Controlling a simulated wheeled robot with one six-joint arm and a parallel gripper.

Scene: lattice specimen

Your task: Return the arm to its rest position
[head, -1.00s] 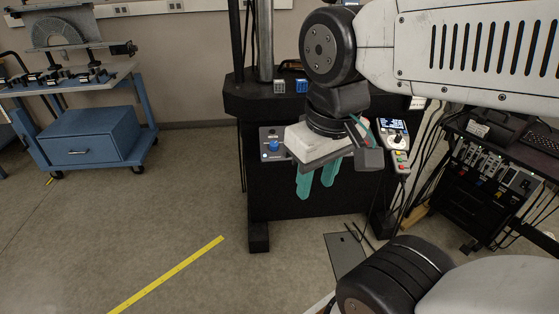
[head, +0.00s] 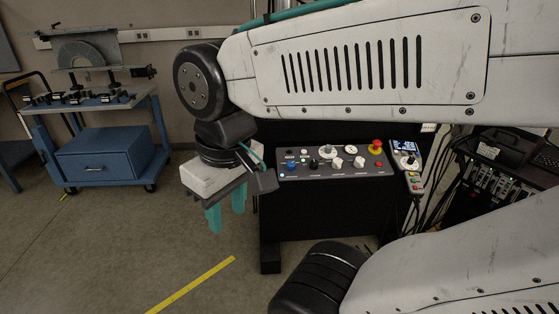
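My gripper (head: 226,212) hangs from my arm left of the middle in the head view. Its two teal fingers point down with a gap between them, and nothing shows between them. It is in the air, in front of and left of the black machine's control panel (head: 330,161). My arm's long white link runs across the upper right and hides the upper part of the machine.
The black machine (head: 330,215) stands behind my arm, with a hand controller (head: 406,160) at its right. A blue cart (head: 100,150) with tools stands at the left. A black equipment rack (head: 500,165) is at the right. Floor is open at lower left.

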